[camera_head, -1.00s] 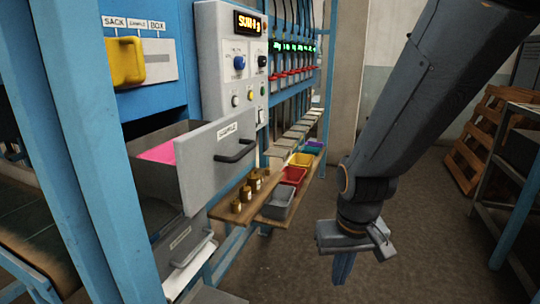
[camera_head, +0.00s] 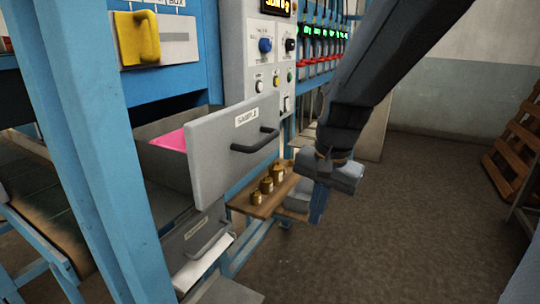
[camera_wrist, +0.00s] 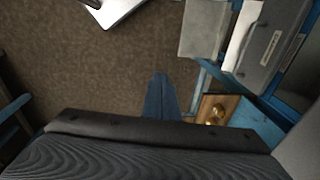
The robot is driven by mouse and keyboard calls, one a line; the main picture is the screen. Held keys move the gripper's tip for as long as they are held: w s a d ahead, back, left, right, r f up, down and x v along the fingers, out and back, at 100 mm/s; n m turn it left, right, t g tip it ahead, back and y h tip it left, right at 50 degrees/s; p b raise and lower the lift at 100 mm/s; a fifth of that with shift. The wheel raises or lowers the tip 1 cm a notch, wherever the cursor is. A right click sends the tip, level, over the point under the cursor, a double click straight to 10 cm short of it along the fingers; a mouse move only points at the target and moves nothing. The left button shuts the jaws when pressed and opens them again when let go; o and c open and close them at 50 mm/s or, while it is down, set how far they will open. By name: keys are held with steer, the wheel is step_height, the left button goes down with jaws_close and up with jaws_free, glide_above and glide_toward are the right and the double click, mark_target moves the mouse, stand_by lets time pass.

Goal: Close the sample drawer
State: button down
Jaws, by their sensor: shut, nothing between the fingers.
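The sample drawer (camera_head: 222,160) is pulled out from the blue machine frame. It has a grey front with a white label, a black bar handle (camera_head: 256,141) and something pink inside.
A control panel (camera_head: 270,60) and a yellow handle (camera_head: 138,38) are above. The floor to the right is open.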

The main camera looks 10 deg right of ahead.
mark_target(276, 149)
steer(key=w+a+r+m+t+y+b, duration=0.1)
steer(key=w+r+m+b, duration=0.15)
steer(key=r+m, duration=0.7)
steer(key=w+r+m+y+b, duration=0.1)
steer(key=w+r+m+y, duration=0.15)
steer(key=r+m, duration=0.7)
steer(key=shift+n+h, duration=0.45)
steer(key=shift+n, duration=0.45)
steer(key=w+a+f, duration=0.1)
steer(key=a+f, duration=0.1)
steer(key=w+a+f+p, duration=0.1)
steer(key=w+a+f, duration=0.1)
steer(key=f, duration=0.1)
steer(key=w+a+f, duration=0.2)
steer(key=shift+w+a+f+p, duration=0.1)
steer(key=shift+f+p, duration=0.15)
steer(key=shift+p, duration=0.15)
